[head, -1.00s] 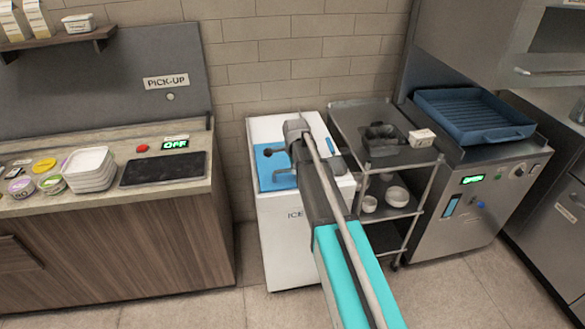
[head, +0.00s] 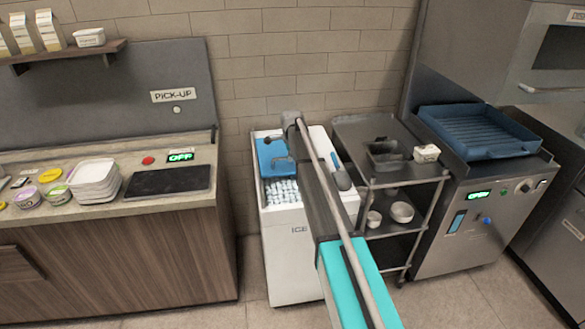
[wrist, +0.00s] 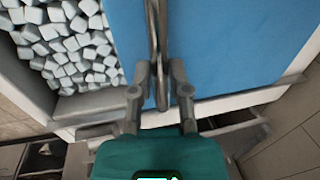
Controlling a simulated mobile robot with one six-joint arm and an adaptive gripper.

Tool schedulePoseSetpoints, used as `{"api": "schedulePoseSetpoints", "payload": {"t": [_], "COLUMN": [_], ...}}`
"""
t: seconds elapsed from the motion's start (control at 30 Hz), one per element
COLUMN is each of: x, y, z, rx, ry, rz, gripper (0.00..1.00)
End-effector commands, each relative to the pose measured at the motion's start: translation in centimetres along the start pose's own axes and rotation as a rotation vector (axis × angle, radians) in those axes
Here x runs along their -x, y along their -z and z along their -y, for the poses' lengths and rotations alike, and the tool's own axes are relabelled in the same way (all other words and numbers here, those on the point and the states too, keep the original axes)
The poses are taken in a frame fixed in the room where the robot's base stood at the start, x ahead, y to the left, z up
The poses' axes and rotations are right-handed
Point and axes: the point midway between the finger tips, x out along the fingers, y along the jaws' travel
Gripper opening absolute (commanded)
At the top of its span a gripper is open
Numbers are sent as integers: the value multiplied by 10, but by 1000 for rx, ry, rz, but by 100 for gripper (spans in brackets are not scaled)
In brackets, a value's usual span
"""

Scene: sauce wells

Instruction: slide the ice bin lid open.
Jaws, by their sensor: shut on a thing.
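The white ice bin (head: 290,262) stands against the wall, marked ICE on its front. Its blue lid (head: 270,150) lies at the rear of the bin top. White ice cubes (head: 282,191) show in the uncovered opening in front of it. In the wrist view the blue lid (wrist: 235,50) fills the middle and right, with ice cubes (wrist: 65,45) at the left. My gripper (wrist: 159,80) is shut on the grey bar handle (wrist: 157,30) of the lid. In the head view my arm hides part of the lid and bin top.
A metal cart (head: 385,185) with bowls stands close to the bin's right side. A steel machine with a blue tray (head: 475,132) is beyond it. A pick-up counter (head: 120,240) is on the left. Bare floor shows in front of the bin.

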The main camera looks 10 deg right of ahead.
Motion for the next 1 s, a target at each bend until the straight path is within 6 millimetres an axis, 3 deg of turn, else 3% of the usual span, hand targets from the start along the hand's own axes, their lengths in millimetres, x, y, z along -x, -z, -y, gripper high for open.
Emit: {"api": "schedulePoseSetpoints", "payload": {"t": [0.03, 0.1, 0.3, 0.5, 0.83, 0.87, 1.0], "x": [-4, -7, -13, -15, -15, -15, -15], "y": [1, 1, 1, 1, 2, 2, 1], "z": [21, 36, 65, 75, 75, 75, 75], "rx": [-1, 0, 0, 0, 0, 0, 0], "ry": [1, 1, 1, 1, 0, 0, 0], "rz": [-2, -2, -3, -4, -4, -4, -3], "gripper": [0, 0, 0, 0, 0, 26, 52]}}
